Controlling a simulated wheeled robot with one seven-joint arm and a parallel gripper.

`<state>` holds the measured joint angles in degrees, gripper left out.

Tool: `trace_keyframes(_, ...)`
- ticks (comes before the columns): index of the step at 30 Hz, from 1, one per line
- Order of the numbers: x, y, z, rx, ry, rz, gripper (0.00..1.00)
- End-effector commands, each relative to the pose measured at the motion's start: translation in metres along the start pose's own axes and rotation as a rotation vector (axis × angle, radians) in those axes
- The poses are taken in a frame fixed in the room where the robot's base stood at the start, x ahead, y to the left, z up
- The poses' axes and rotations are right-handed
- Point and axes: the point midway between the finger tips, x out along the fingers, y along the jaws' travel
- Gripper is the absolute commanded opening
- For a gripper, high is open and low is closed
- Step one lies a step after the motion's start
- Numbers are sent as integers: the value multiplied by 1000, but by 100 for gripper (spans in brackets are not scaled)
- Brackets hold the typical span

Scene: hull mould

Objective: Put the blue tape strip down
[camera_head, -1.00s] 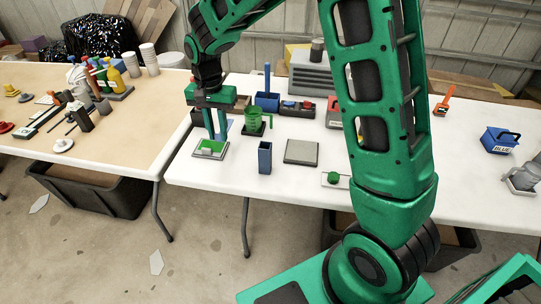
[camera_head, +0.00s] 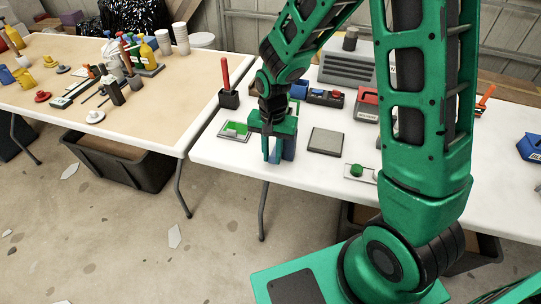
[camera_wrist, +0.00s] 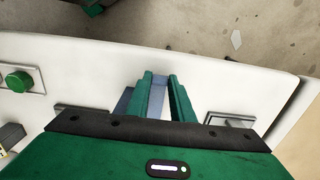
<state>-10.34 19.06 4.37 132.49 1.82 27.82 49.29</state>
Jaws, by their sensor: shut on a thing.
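My gripper (camera_head: 272,157) points down at the front edge of the white table, and its fingers are close together. In the wrist view my gripper (camera_wrist: 162,80) has a pale blue-grey strip (camera_wrist: 158,97) between its two green fingers, seemingly the blue tape strip. A dark blue upright box (camera_head: 289,148) stands right beside the fingers in the head view, partly hidden by them. I cannot tell whether the strip touches the box or the table.
A shallow tray with green in it (camera_head: 235,131) lies left of my gripper. A grey square plate (camera_head: 326,141) and a green knob on a pale plate (camera_head: 356,170) lie to the right. A red-handled tool (camera_head: 225,74) stands behind. The table's front edge (camera_head: 225,164) is close.

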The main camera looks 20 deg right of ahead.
Motion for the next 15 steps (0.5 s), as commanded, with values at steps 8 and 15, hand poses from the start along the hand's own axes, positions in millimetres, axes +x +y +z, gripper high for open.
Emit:
trace_keyframes(8, 8, 0, 0, 0, 1, -1, 0)
trace_keyframes(15, 10, 0, 0, 0, 1, 0, 30)
